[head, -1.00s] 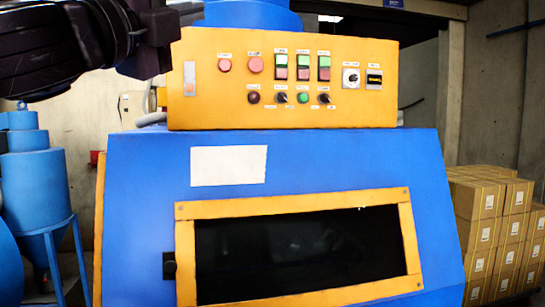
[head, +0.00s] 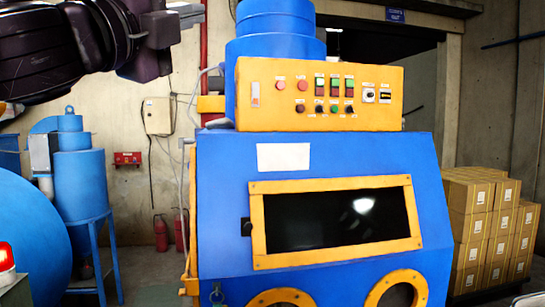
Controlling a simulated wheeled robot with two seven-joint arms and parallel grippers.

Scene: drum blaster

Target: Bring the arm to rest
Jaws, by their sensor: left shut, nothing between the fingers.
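My left arm comes in at the top left. Its dark left gripper (head: 158,40) is raised, shut and empty, and appears apart from the blue drum blaster machine (head: 222,190). The yellow control panel (head: 320,117) on the machine carries red and green buttons and dark knobs. Below it, a dark window (head: 320,222) in a yellow frame is closed over the sloped front. My right gripper is not in view.
Stacked cardboard boxes (head: 480,225) stand at the right. A blue tank on legs (head: 82,185) and a red beacon light (head: 5,258) are at the left. Red fire extinguishers (head: 161,233) stand by the back wall. Open floor shows between tank and machine.

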